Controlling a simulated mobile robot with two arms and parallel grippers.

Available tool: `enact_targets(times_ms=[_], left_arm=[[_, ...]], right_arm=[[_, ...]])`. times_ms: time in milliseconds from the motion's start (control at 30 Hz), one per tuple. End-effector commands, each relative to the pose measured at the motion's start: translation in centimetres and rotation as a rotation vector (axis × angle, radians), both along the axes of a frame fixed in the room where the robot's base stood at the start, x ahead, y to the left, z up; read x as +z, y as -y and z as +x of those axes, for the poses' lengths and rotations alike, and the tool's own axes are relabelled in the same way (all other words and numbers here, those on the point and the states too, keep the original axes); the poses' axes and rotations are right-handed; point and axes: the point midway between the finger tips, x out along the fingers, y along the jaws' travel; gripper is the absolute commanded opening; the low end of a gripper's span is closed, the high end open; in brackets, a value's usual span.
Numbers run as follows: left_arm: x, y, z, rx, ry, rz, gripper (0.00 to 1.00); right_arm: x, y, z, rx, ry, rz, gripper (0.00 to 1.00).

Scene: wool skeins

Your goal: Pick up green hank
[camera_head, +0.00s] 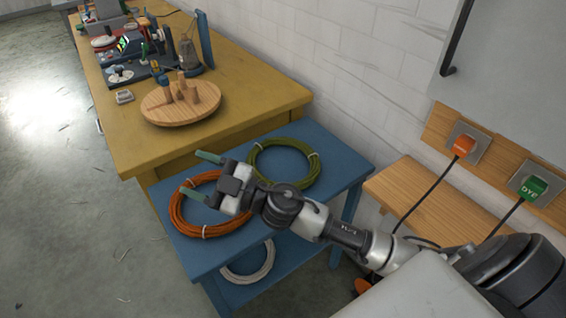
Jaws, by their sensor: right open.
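The green hank (311,163) is an olive-green ring lying flat on the top of the blue stand (335,180), towards its back right. My right gripper (199,174) is open and empty. It is left of the green hank and above the orange hank (190,228), apart from the green one in the picture. My right arm comes in from the lower right and covers part of the orange hank and the near edge of the green hank. I cannot tell how high the gripper is above the stand. My left gripper is not in view.
A white hank (263,270) lies on the stand's lower shelf. A yellow table (240,70) behind holds a round wooden board (205,105) with pegs and several tools. A wooden bench (425,200) and wall sockets with cables are on the right. Grey floor on the left is open.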

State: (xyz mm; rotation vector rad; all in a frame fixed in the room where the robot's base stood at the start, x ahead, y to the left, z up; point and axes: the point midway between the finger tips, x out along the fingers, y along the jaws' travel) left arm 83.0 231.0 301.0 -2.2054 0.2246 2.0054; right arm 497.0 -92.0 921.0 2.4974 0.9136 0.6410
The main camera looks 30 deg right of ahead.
Motion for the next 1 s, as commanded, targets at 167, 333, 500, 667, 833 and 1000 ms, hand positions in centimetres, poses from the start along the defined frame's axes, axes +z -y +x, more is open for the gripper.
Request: enact_targets(times_ms=[167,333,500,667,833,1000], left_arm=[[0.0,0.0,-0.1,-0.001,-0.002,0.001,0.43],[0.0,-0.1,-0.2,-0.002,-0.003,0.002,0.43],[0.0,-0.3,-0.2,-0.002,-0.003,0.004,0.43],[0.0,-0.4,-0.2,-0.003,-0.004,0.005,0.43],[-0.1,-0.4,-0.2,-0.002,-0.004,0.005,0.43],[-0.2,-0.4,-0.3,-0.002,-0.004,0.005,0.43]], right_arm=[[-3.1,-1.3,0.3,0.362,-0.02,-0.375,0.64],[-8.2,3.9,1.7,0.523,-0.277,-0.814,0.64],[-10.4,14.1,3.4,0.443,-0.673,-1.192,0.64],[-9.5,22.2,3.7,0.273,-0.987,-1.381,0.64],[-8.9,25.9,3.4,0.168,-1.144,-1.445,0.64],[-11.4,26.3,3.2,0.158,-1.166,-1.453,0.64]])
